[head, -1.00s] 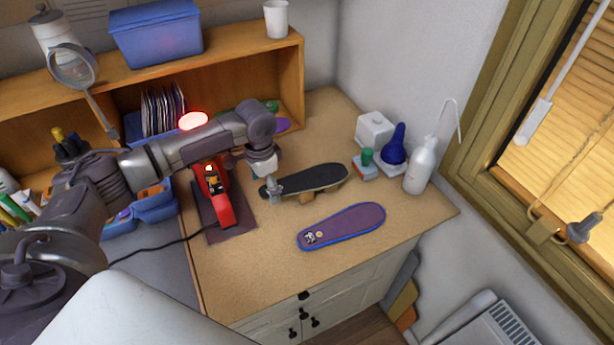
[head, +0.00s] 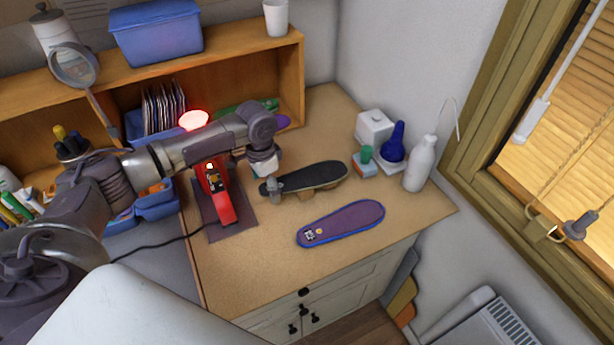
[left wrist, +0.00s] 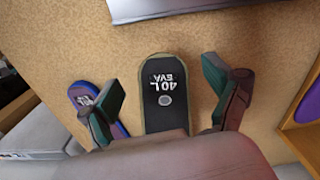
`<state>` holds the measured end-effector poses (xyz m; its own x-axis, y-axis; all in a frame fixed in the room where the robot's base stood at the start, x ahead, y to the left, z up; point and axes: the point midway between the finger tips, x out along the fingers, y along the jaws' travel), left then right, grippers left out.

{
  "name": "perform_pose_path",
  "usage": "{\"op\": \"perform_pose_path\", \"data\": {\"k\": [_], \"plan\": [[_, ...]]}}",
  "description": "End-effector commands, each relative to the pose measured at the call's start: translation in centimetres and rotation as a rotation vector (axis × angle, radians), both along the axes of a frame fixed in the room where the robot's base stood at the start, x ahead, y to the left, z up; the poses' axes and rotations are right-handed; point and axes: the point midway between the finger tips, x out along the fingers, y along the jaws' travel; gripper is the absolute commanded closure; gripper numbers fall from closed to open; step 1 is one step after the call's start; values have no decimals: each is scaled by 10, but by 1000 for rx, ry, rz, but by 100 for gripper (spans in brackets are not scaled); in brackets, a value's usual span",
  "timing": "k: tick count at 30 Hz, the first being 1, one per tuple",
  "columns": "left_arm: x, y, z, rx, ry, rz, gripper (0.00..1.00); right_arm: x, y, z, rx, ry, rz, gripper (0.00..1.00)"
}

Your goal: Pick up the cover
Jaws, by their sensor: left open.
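A flat purple insole-shaped piece with a blue rim (head: 345,224) lies on the tan worktop, with a small print at its left end. A black insole-shaped piece (head: 318,176) rests raised on a light wooden block behind it; its end reads "40 L EVA" in the left wrist view (left wrist: 166,95). The frames do not show for certain which is the cover. My left gripper (head: 272,188) is at the left end of the black piece. In the left wrist view its open fingers (left wrist: 165,100) stand on either side of that piece, apart from it. My right gripper is out of view.
A red tool (head: 215,195) with a black cord lies on a dark mat left of the black piece. A white bottle (head: 420,165), a blue bulb (head: 394,143) and a white box (head: 374,128) stand at the right.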

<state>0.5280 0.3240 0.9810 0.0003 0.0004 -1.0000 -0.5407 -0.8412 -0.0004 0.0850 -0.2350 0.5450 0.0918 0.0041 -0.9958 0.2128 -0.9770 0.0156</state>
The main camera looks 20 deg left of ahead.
Motion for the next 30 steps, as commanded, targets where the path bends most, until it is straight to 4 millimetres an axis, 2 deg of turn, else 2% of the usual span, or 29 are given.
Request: {"op": "perform_pose_path", "data": {"k": [5,8,13,23,27,30], "plan": [[0,0,0,0,0,0,10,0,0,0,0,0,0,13],[0,0,0,0,0,0,24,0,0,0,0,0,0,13],[0,0,0,0,0,0,52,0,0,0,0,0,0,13],[0,0,0,0,0,0,52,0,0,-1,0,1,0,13],[1,0,2,1,-3,0,52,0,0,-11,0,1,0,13],[2,0,18,-1,-5,0,52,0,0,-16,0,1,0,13]]}}
